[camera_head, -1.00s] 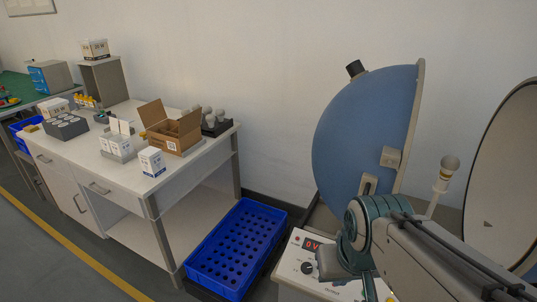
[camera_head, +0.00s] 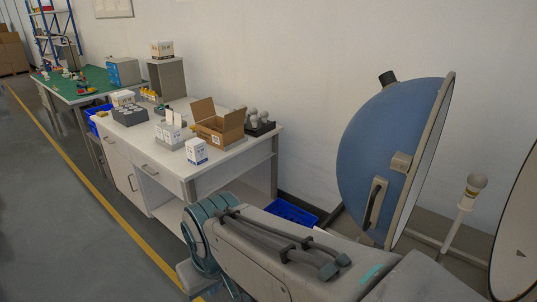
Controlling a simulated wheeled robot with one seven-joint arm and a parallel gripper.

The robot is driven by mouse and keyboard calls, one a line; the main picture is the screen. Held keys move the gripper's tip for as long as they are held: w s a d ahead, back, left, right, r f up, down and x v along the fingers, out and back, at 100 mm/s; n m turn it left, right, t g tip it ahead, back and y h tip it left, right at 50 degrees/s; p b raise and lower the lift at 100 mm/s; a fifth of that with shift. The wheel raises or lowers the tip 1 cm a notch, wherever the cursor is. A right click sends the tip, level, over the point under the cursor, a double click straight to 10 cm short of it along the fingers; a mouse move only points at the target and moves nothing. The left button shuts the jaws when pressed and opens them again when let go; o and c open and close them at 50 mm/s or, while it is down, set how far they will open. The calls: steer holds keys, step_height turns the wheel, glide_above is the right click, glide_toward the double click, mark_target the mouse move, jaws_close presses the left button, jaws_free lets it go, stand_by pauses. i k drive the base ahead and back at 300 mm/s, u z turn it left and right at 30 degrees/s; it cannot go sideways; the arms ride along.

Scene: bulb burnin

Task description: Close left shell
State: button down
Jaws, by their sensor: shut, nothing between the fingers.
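The left shell (camera_head: 385,140) is a large blue half-sphere with a pale rim, standing open at right of centre. A dark handle (camera_head: 375,204) on a pale plate and a beige block (camera_head: 401,162) sit on its outside near the rim. Right of it a bulb (camera_head: 477,181) stands on a white post. The right shell (camera_head: 519,245), its pale inside showing, is cut off by the right edge. A gap with the bulb lies between the two shells. My arm crosses the lower middle, left of and below the left shell. My gripper's fingers do not show.
A white workbench (camera_head: 238,152) at left holds an open cardboard box (camera_head: 220,127), small cartons and a tray of bulbs (camera_head: 260,122). A blue crate (camera_head: 291,211) is on the floor, partly behind my arm. The grey floor at lower left is clear.

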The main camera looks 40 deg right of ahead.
mark_target(386, 152)
steer(key=u, duration=0.1)
steer(key=i, duration=1.35)
steer(key=z, duration=2.1)
